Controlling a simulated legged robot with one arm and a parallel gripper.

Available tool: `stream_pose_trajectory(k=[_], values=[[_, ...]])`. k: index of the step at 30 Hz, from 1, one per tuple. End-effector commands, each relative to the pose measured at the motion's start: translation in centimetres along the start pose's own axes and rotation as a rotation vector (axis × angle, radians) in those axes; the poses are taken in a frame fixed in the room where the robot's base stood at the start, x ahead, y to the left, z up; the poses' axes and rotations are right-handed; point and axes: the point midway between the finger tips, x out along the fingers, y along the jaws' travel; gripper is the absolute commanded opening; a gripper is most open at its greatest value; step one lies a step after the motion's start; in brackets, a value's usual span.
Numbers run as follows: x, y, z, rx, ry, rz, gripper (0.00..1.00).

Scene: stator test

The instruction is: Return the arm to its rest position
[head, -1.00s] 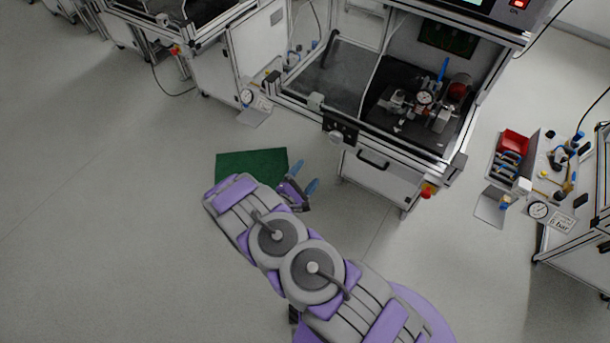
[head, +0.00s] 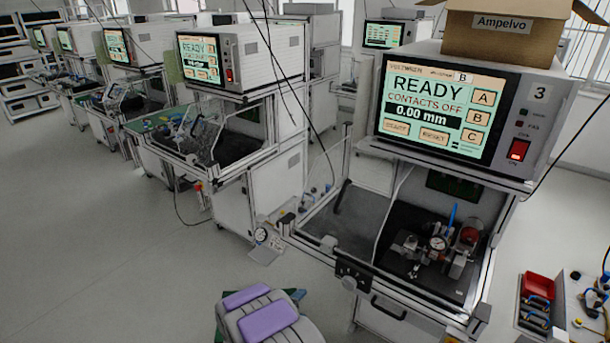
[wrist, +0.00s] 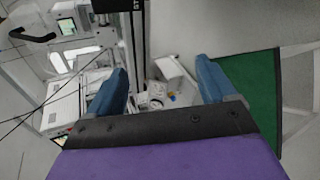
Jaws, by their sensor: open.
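My gripper (wrist: 165,88) shows in the wrist view with its two blue fingers spread apart and nothing between them. In the head view only a purple and grey part of my arm shows at the bottom, and the gripper itself is out of sight there. The test station (head: 440,170) with the number 3 stands to the right of my arm.
A green mat (wrist: 250,95) lies on the floor right of my gripper in the wrist view. More stations (head: 205,90) line the back left. A side table with a red bin (head: 538,287) stands at the lower right. The floor at left is clear.

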Motion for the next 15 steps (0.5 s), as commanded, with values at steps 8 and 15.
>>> stream_pose_trajectory(k=[8, 15], values=[[-2.4, 5.5, -3.1, 0.338, 0.191, -0.253, 0.84], [-6.5, 10.1, -3.3, 0.556, 0.303, -0.478, 0.84]])
